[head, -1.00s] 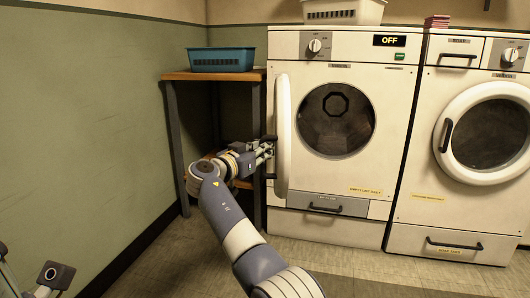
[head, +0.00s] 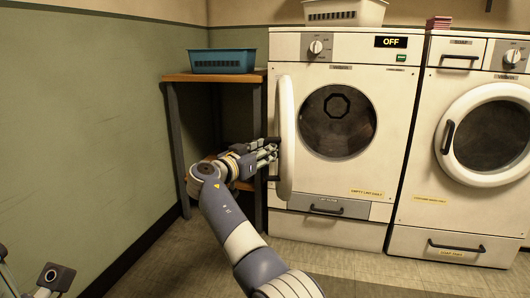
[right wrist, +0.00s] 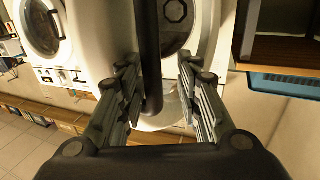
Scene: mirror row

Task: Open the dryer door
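The dryer (head: 390,75) is the left white machine, with a display reading OFF. Its white door (head: 285,135) stands swung wide open at the left, seen nearly edge-on, and the round drum opening (head: 337,122) is exposed. A dark door handle (head: 272,178) is on the door's left-facing side. My right gripper (head: 270,152) is at this handle. In the right wrist view, its fingers (right wrist: 158,95) are spread apart with the dark handle bar (right wrist: 151,45) between them, a gap showing on both sides. Part of my left arm's end (head: 52,277) shows at the lower left; its fingers are unclear.
A wooden-topped table (head: 180,77) with a blue basket (head: 222,60) stands left of the dryer, close behind my right gripper. A washer (head: 420,190) with a shut round door adjoins on the right. The floor (head: 350,270) in front is clear.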

